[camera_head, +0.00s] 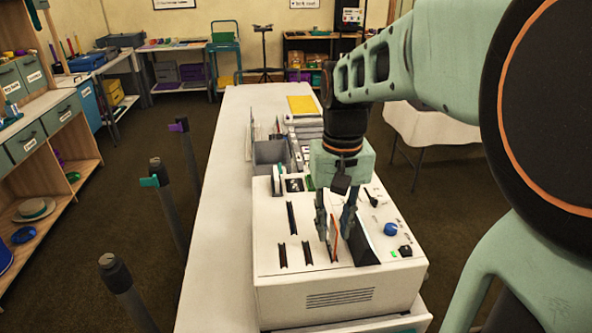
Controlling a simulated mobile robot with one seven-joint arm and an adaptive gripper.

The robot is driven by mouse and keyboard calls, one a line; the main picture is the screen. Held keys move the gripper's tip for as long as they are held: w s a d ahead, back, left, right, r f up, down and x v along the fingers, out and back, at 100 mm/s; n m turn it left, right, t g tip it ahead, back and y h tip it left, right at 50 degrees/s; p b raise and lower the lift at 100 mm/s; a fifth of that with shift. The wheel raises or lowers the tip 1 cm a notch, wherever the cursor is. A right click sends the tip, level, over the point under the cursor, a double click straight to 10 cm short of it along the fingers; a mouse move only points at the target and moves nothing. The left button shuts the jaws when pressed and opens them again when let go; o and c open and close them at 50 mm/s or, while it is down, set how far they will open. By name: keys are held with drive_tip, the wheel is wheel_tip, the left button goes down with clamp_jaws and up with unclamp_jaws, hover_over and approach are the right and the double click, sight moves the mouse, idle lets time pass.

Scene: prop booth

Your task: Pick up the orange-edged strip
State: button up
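My gripper (336,236) points down over the white console (315,296). Its two fingers stand apart, one to the left and one to the right of the thin orange-edged strip (334,238). The strip is upright, at the row of dark slots in the console's top. A gap shows between the fingers, and I see no clear grip on the strip. The strip's lower end and the far side of the fingers are hidden or too small to tell.
Empty dark slots (292,218) lie left of the gripper. A dark sloped panel (362,246) and a blue knob (390,229) stand close on its right. A grey bin (268,156) is behind. The white table (215,270) is clear on the left.

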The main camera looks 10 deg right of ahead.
clamp_jaws()
drive_tip(key=shift+r, duration=0.15)
wheel_tip(320, 180, up, 10)
drive_tip(key=shift+f, duration=0.1)
idle(0.5)
